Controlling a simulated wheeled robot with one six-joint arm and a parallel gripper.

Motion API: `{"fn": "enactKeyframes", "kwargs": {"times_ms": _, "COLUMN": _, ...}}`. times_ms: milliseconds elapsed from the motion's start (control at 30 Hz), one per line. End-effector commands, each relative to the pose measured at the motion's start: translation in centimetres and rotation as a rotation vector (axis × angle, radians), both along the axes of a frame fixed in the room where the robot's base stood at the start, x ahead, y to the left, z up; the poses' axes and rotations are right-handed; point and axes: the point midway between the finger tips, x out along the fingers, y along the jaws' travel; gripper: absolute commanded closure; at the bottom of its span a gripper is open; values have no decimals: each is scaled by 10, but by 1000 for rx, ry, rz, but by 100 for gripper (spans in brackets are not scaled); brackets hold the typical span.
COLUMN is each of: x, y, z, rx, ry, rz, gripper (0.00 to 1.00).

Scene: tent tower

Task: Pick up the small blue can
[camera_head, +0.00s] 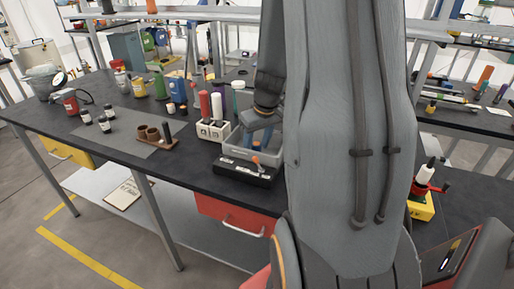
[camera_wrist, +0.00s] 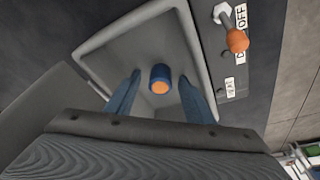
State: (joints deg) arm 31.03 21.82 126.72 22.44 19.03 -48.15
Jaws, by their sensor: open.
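The small blue can (camera_wrist: 160,78) has an orange end and sits inside a grey tray (camera_wrist: 92,52), seen in the wrist view. My gripper (camera_wrist: 158,88) is open, with one blue finger on each side of the can. A gap shows between the can and each finger, and I cannot tell how far above the can the fingertips are. In the head view my gripper (camera_head: 262,146) reaches down into the grey tray (camera_head: 233,149). The can is hard to make out there behind the fingers and arm.
A black switch box (camera_head: 246,172) with an orange-tipped lever (camera_wrist: 236,40) stands against the tray's near side. A white holder (camera_head: 213,130) with red and white cylinders is left of the tray. A brown wooden stand (camera_head: 158,143) and several bottles are farther left on the dark workbench (camera_head: 120,103).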

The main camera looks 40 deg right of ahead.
Motion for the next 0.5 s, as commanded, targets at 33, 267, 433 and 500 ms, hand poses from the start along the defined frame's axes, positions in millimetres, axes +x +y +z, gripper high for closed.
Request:
{"fn": "enactKeyframes", "kwargs": {"times_ms": 33, "x": 0, "y": 0, "z": 0, "rx": 0, "ry": 0, "rz": 0, "gripper": 52}}
{"fn": "enactKeyframes", "kwargs": {"times_ms": 267, "x": 0, "y": 0, "z": 0, "rx": 0, "ry": 0, "rz": 1, "gripper": 62}}
{"fn": "enactKeyframes", "kwargs": {"times_ms": 433, "x": 0, "y": 0, "z": 0, "rx": 0, "ry": 0, "rz": 1, "gripper": 91}}
{"fn": "enactKeyframes", "kwargs": {"times_ms": 500, "x": 0, "y": 0, "z": 0, "rx": 0, "ry": 0, "rz": 1, "gripper": 96}}
